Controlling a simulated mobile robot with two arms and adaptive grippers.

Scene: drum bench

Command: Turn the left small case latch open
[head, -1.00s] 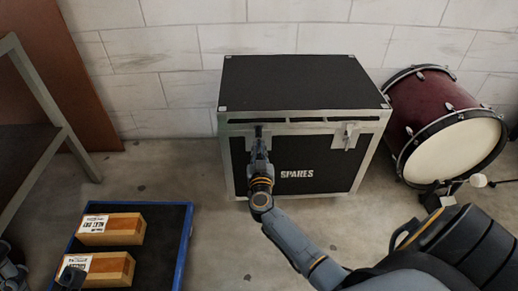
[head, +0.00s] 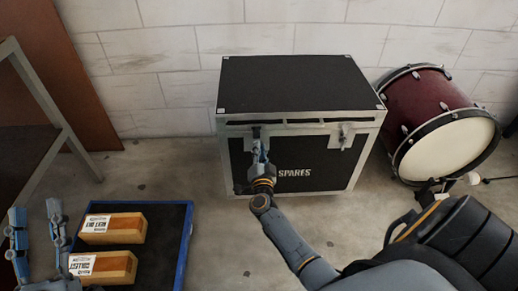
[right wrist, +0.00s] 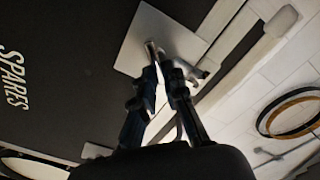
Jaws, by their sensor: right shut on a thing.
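The black SPARES case (head: 300,150) with metal edges stands against the wall. Its left latch (head: 256,131) is on the front near the top, mostly covered by my right gripper (head: 259,148). In the right wrist view the latch's metal plate (right wrist: 140,40) shows, with my right gripper (right wrist: 160,62) shut on the small latch lever, its fingertips close together over the plate. How far the lever is turned cannot be told. The right latch (head: 347,135) is clear of my arm. My left gripper (head: 36,235) is open and empty at the lower left, fingers well apart.
A dark blue-edged tray (head: 183,240) with two labelled wooden blocks (head: 115,228) lies on the floor beside my left gripper. A red bass drum (head: 440,120) stands right of the case. A metal-framed shelf (head: 45,100) is at the left.

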